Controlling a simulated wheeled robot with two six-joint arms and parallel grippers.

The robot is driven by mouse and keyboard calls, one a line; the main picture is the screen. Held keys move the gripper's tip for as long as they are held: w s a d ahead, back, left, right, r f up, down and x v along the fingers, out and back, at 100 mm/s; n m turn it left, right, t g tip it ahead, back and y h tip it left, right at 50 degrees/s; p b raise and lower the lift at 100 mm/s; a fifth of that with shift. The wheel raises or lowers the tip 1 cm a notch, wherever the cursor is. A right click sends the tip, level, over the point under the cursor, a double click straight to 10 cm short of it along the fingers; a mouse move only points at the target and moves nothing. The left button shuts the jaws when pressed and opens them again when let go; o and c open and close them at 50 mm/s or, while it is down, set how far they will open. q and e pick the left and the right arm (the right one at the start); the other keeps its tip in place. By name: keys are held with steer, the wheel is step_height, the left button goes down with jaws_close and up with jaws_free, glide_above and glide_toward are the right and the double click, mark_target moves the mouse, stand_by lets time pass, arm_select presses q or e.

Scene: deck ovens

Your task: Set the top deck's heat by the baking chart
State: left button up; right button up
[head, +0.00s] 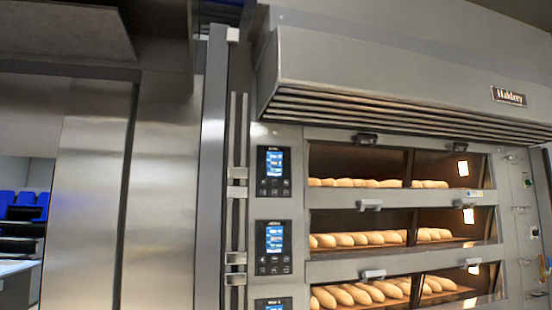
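In the head view a deck oven (290,210) fills the right half. Its top deck (395,165) has a glass front with pale loaves behind it. The top deck's control panel (273,171) is left of its window, a dark panel with a blue lit screen and small buttons beneath. The screen's text is too small to read. A similar middle panel (273,247) sits below it, and a lower panel (273,304) is cut off by the bottom edge. I cannot make out a baking chart. Neither of my grippers is in view.
A slatted hood (400,75) juts out above the top deck. Door handles (370,205) stick out from the deck fronts. Vertical metal bars (236,190) stand left of the panels. A tall steel cabinet (90,190) is at left, with blue crates (25,205) beyond.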

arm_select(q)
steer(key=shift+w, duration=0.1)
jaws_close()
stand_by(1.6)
